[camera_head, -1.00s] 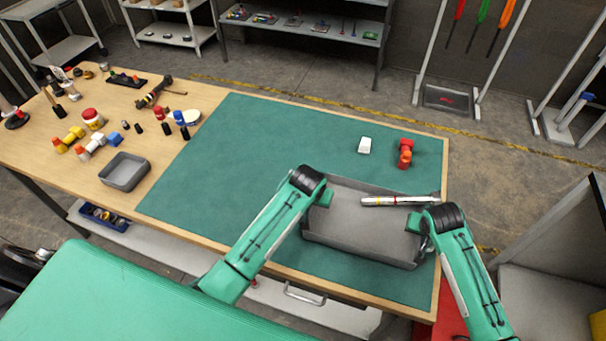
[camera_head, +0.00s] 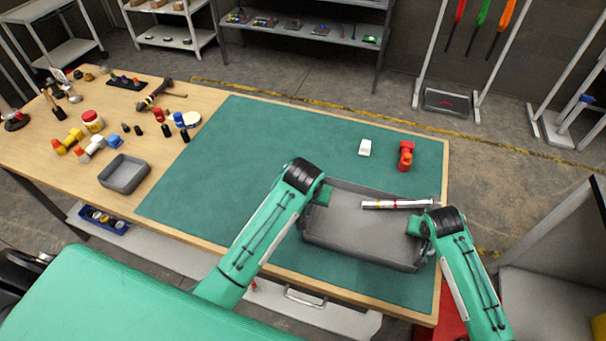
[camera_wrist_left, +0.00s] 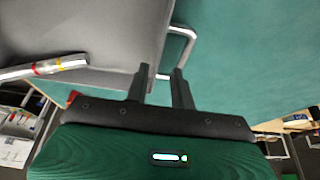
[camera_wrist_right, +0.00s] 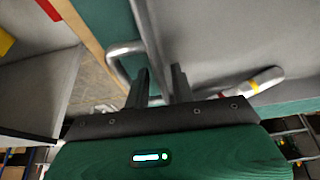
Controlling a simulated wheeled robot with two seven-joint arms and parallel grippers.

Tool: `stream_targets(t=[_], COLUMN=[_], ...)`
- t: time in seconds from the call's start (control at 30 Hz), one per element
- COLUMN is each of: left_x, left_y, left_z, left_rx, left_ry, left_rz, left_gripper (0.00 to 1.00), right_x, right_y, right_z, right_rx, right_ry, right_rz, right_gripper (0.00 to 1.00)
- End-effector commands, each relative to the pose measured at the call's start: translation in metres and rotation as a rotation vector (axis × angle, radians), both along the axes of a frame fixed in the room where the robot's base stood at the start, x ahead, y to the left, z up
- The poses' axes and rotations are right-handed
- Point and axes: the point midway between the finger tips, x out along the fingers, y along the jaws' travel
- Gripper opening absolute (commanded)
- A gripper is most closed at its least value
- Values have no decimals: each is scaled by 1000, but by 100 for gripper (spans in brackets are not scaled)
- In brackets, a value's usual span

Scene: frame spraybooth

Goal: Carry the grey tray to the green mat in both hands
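The grey tray (camera_head: 350,235) is shallow and rectangular, with a metal loop handle at each end. It appears to sit on the large green mat (camera_head: 225,190), near its right front part; I cannot tell for sure whether its whole base touches. A silver marker-like tube with red and yellow bands (camera_head: 395,204) lies across it. My left gripper (camera_wrist_left: 162,85) is at the left handle (camera_wrist_left: 185,45), its fingers apart. My right gripper (camera_wrist_right: 160,85) is at the right handle (camera_wrist_right: 118,55), its fingers also apart. Close contact between fingers and handles is hard to see.
A small grey bin (camera_head: 124,174), tools and several coloured parts are on the bare wood at left. The mat's left and middle are clear. The table edge is close at right.

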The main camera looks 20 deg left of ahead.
Motion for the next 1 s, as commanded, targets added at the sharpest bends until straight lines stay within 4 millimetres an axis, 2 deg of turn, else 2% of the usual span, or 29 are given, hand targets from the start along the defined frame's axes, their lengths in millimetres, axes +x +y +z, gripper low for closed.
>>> stream_targets(t=[0.1,0.2,0.47,0.67,1.0], left_x=[-9,-15,-22,-22,-22], left_y=[0,0,0,0,0], left_z=[23,37,52,52,51], left_rx=[-1,-1,0,0,0], left_ry=[-3,-3,0,0,0], left_rz=[0,1,0,0,0], left_gripper=[24,24,24,24,24], right_x=[0,0,-2,-13,-38], right_y=[0,0,0,0,0], right_z=[0,0,5,31,93], right_rx=[0,0,1,2,1], right_ry=[0,0,-1,-3,-3], right_rz=[0,0,0,1,0], right_gripper=[24,24,24,24,24])
